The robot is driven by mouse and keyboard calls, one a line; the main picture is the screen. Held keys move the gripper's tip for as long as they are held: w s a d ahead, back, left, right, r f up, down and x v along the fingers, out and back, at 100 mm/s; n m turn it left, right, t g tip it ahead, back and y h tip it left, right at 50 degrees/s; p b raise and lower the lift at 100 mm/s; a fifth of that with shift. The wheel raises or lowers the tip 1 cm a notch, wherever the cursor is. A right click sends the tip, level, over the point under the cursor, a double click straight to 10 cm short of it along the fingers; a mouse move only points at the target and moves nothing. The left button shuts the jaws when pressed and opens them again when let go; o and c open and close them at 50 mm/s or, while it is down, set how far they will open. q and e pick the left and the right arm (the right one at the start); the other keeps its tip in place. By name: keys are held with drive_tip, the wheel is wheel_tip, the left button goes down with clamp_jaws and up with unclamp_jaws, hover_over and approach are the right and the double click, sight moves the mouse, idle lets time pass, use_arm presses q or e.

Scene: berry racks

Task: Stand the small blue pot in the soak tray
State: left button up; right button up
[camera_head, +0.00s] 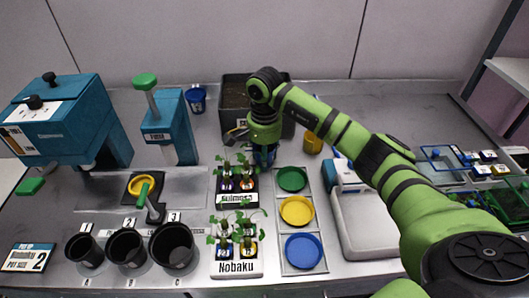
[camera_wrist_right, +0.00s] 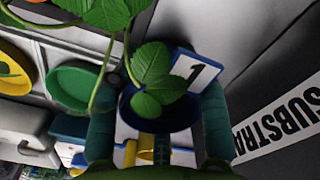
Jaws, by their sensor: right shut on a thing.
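My right gripper (camera_head: 264,146) is shut on a small blue pot (camera_head: 264,157), behind the rack marked Suimosa. In the right wrist view the blue pot (camera_wrist_right: 160,108) sits between the two teal fingers, with a white tag reading 1 at its rim. Green leaves cover part of its opening; I cannot tell whether they grow in it. A shallow pale tray (camera_head: 375,232) lies right of the coloured saucers, partly behind my arm; I cannot tell whether it is the soak tray. My left gripper is not in view.
Seedling racks Suimosa (camera_head: 237,198) and Nobaku (camera_head: 237,268) stand in front. A holder carries green (camera_head: 292,179), yellow (camera_head: 297,211) and blue (camera_head: 303,251) saucers. A dark substrate box (camera_head: 236,92) is behind. Another blue pot (camera_head: 196,100) stands at the back. Black pots stand front left.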

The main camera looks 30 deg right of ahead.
drive_tip(key=shift+w, duration=0.1)
drive_tip(key=o, duration=0.7)
drive_tip(key=shift+f, duration=0.15)
drive_tip(key=o, duration=0.4)
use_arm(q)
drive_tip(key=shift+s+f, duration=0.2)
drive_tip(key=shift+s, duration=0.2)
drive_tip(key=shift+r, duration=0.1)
